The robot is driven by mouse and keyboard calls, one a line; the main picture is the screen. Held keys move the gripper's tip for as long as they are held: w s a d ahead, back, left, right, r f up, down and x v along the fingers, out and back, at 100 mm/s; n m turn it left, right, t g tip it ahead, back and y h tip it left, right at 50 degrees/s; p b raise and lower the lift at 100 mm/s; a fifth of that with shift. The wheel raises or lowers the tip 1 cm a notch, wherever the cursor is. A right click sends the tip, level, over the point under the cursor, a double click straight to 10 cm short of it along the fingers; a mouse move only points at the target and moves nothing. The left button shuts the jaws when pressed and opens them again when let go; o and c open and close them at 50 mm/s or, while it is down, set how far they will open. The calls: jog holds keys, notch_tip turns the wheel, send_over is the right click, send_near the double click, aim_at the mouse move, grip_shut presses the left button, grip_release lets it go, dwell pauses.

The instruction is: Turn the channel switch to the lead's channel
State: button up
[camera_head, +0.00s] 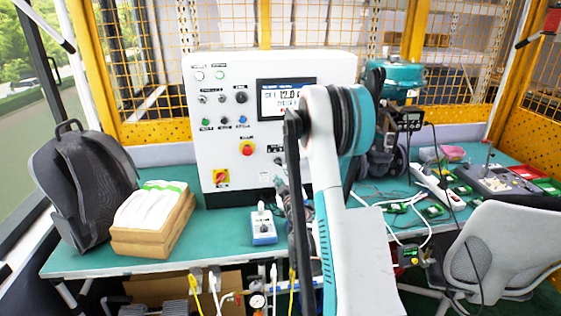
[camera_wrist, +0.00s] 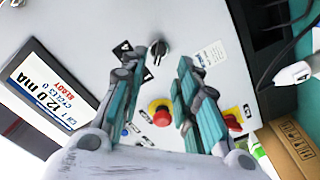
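The channel switch looks to be the small black rotary knob (camera_wrist: 158,48) on the white cabinet (camera_head: 205,135). Black tags (camera_wrist: 122,48) lie beside it, their marks too small to read. My gripper (camera_wrist: 160,62) is open, its fingers apart on either side of the knob's line of view; contact cannot be told. In the head view my gripper (camera_head: 281,185) is in front of the cabinet's lower right, partly hidden by my arm. The display (camera_wrist: 48,88) reads CH 1, 12.0 mA, cycles 0, READY. Which lead is meant, and its channel, cannot be told.
A red stop button (camera_wrist: 160,112) and a red-yellow rotary switch (camera_wrist: 235,118) are close to my fingers. A blue box (camera_head: 264,229) with a dial stands on the bench in front of the cabinet. Several leads hang below the bench edge. A chair (camera_head: 505,250) is at right.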

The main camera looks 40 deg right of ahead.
aim_at(280, 164)
jog(key=p+x, duration=0.1)
jog(key=x, duration=0.5)
jog(key=shift+w+d+f, duration=0.1)
jog(key=shift+w, duration=0.2)
jog(key=shift+w+d, duration=0.35)
jog(key=shift+w, duration=0.15)
grip_shut()
